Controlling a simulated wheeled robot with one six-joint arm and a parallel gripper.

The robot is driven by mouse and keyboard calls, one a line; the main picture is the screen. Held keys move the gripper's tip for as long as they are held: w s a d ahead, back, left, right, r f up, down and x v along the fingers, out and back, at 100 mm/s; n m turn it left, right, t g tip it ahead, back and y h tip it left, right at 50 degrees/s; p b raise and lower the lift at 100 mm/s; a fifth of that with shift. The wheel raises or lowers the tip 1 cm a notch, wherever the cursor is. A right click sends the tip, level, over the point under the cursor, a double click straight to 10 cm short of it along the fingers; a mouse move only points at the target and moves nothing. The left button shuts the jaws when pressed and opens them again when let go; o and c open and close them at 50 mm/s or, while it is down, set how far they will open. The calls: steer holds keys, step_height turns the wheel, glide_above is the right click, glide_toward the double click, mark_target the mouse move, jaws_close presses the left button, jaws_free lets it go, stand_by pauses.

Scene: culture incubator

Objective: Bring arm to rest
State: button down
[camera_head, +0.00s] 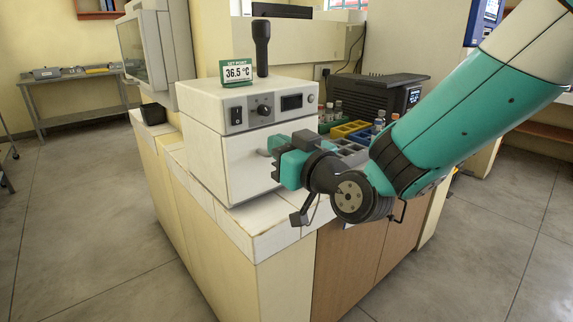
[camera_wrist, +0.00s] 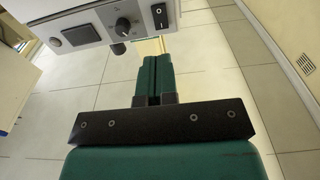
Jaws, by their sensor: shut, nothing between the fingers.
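My gripper (camera_head: 284,161) hangs at the end of my teal and white arm, in front of the white incubator (camera_head: 262,172). It points toward the incubator's front in the head view. In the wrist view my gripper (camera_wrist: 154,66) shows its two teal fingers shut together, with nothing between them. The incubator's control panel, with its knob (camera_wrist: 123,26), shows upside down at the top of the wrist view. The incubator's door appears closed in the head view. My gripper hides part of the door, and I cannot tell whether it touches it.
A green set point sign (camera_head: 237,71) reading 36.5 °C and a dark upright object (camera_head: 261,48) stand on the incubator. Coloured racks (camera_head: 350,129) with vials and a black device (camera_head: 375,97) stand right of it. Floor (camera_head: 85,200) is clear at left.

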steer(key=shift+v, duration=0.9)
steer(key=shift+r, duration=0.1)
steer(key=s+d+r+g+h+p, duration=0.1)
steer(key=s+d+g+h+p, duration=0.2)
steer(key=s, duration=0.9)
steer(key=s+d+r+g+h+p, duration=0.1)
steer(key=s+d+g+h+p, duration=0.2)
steer(key=s+d+g+p, duration=0.2)
steer(key=s+d+g, duration=0.3)
steer(key=s+g, duration=0.4)
steer(key=s, duration=0.1)
steer(key=shift+s+d+h, duration=0.15)
steer(key=shift+d+h, duration=0.2)
steer(key=shift+h, duration=0.05)
steer(key=shift+r, duration=0.1)
